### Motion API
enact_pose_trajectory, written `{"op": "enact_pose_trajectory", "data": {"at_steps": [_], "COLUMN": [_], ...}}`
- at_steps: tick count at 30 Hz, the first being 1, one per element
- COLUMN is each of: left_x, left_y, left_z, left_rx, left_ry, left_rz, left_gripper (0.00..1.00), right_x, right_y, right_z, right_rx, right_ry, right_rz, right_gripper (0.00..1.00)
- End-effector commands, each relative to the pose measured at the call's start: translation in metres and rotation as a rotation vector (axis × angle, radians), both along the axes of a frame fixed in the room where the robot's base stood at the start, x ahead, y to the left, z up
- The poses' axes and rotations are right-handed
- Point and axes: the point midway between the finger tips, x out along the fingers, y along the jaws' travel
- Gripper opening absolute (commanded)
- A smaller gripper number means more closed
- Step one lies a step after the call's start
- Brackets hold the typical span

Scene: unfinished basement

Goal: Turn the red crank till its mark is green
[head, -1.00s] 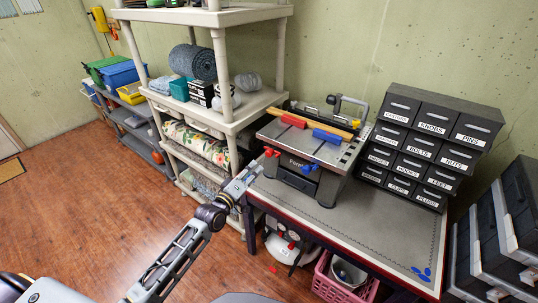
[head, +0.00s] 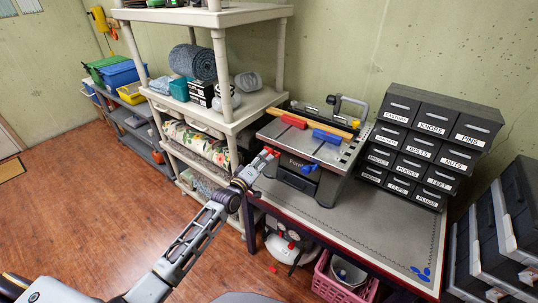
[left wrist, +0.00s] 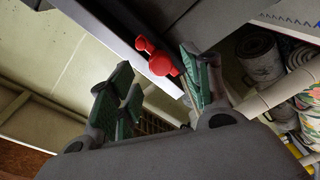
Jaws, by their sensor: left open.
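The red crank (head: 270,151) is on the left front of the grey bench machine (head: 311,148). It is small and partly covered by my gripper in the head view. In the left wrist view the red crank (left wrist: 160,60) shows as a rounded knob and short arm against a pale strip. My left gripper (head: 261,163) is right by the crank. Its green-padded fingers (left wrist: 158,88) are spread on either side of the crank, with the crank ahead of the gap; I cannot tell whether they touch. The crank's mark cannot be made out. My right gripper is not in view.
The machine stands on a workbench (head: 385,233) with a blue knob (head: 309,168) beside the crank. A beige shelf unit (head: 252,108) stands close left of my gripper. A labelled drawer cabinet (head: 425,145) is to the right. The bench front is mostly clear.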

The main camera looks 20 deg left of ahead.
Motion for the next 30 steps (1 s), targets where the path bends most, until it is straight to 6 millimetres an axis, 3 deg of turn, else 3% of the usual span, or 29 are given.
{"op": "enact_pose_trajectory", "data": {"at_steps": [18,30], "left_x": [0.043,0.052], "left_y": [-0.011,-0.013], "left_z": [0.0,0.0], "left_rx": [-0.001,0.0], "left_ry": [0.001,0.001], "left_rz": [0.0,0.0], "left_gripper": [0.49,0.49], "right_x": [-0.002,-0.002], "right_y": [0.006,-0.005], "right_z": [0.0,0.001], "right_rx": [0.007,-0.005], "right_ry": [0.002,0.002], "right_rz": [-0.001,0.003], "right_gripper": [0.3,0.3]}}
